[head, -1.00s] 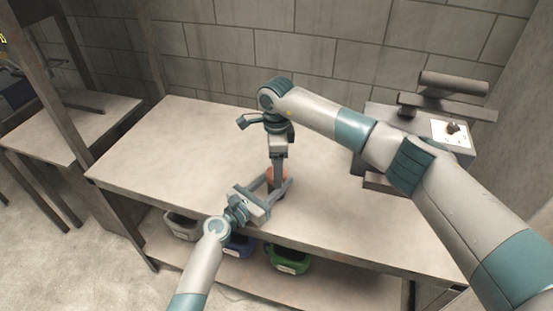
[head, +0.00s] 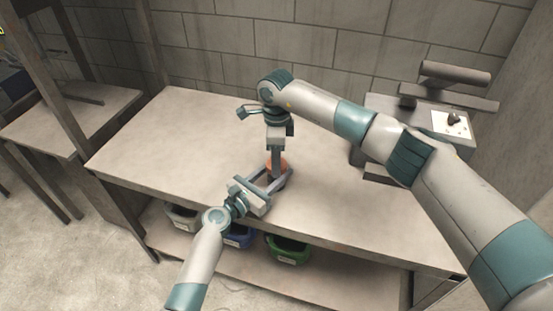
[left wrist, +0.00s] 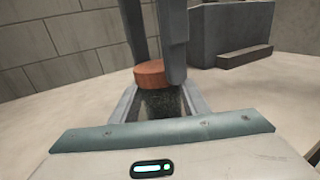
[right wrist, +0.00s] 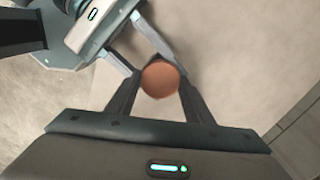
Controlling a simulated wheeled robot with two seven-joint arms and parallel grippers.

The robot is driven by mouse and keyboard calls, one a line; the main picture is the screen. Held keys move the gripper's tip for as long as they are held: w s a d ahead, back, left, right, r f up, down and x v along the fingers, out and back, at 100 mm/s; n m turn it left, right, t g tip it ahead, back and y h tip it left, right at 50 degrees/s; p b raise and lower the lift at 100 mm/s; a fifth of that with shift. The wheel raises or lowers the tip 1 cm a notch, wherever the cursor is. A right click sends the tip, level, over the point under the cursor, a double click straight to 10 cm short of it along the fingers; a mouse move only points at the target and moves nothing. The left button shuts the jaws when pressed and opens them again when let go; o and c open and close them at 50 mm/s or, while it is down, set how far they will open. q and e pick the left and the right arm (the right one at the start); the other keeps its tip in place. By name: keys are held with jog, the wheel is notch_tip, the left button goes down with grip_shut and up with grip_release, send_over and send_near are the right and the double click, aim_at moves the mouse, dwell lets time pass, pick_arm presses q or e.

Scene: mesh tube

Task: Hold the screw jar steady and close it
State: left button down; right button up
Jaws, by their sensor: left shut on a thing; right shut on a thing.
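The screw jar stands upright on the workbench. Its dark speckled body (left wrist: 163,103) shows in the left wrist view, with the round orange-brown lid (left wrist: 150,73) on top. The lid also shows in the head view (head: 284,163) and, from above, in the right wrist view (right wrist: 160,79). My left gripper (head: 278,180) reaches in level from the front and is shut on the jar body. My right gripper (head: 276,170) points straight down and is shut on the lid. The lid's thread and any gap under it are hidden.
The workbench top (head: 180,140) is clear to the left of the jar. A grey machine (head: 440,120) with a control panel stands at the back right. Grey, blue and green bins (head: 288,250) sit on the shelf below the front edge.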

jog(key=m, duration=0.7)
jog(key=o, duration=1.2)
jog(key=shift+o, duration=0.2)
jog(key=shift+r, duration=0.15)
notch_tip(320, 180, up, 12)
pick_arm(q)
jog(key=c, duration=0.9)
grip_release()
jog(key=shift+c, duration=0.2)
pick_arm(e)
jog(key=shift+f, duration=0.2)
pick_arm(q)
jog(key=shift+s+a, duration=0.1)
